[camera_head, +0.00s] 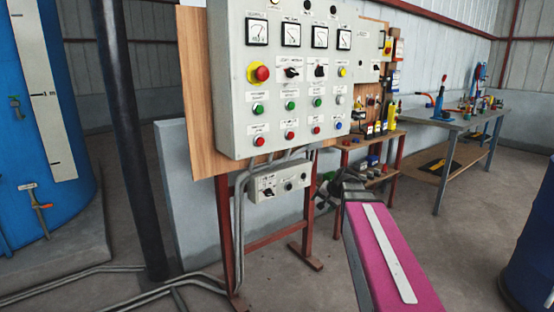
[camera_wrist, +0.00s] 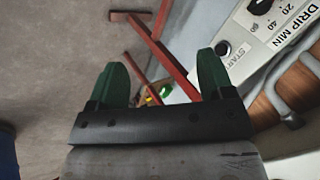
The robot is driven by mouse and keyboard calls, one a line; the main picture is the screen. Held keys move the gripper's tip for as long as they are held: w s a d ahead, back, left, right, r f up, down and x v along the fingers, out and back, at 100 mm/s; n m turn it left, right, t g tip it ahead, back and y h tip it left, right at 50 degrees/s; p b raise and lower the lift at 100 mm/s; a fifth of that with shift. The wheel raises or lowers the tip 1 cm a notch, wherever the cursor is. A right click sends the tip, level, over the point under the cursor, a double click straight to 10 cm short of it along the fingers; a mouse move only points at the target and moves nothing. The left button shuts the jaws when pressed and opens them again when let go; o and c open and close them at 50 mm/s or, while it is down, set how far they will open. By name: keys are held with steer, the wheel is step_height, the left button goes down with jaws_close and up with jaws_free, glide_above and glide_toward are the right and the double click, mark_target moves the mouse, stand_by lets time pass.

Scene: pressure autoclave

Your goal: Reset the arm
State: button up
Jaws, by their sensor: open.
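My gripper shows at the bottom of the wrist view (camera_wrist: 162,85), with two green fingers spread apart and nothing between them. In the head view my gripper (camera_head: 325,195) is small and dark at the end of my pink arm, just right of a small control box (camera_head: 279,181). In the wrist view that box, with a START button and a DRIP MIN dial (camera_wrist: 262,6), is at the upper right, apart from the fingers. Whether the fingers touch anything in the head view is too small to tell.
A large grey control panel (camera_head: 290,85) with gauges and coloured buttons stands on a red frame (camera_head: 308,225). Grey pipes (camera_head: 190,278) run along the floor. A blue tank (camera_head: 30,130) is at left, a blue barrel (camera_head: 532,245) at right. Workbenches (camera_head: 440,120) stand behind.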

steer(key=s+f+n+g+h, duration=0.4)
steer(key=s+f+g, duration=0.1)
steer(key=s+f, duration=1.3)
steer(key=shift+s+d+f+n, duration=0.25)
steer(key=shift+f+n, duration=0.15)
steer(key=shift+f, duration=0.25)
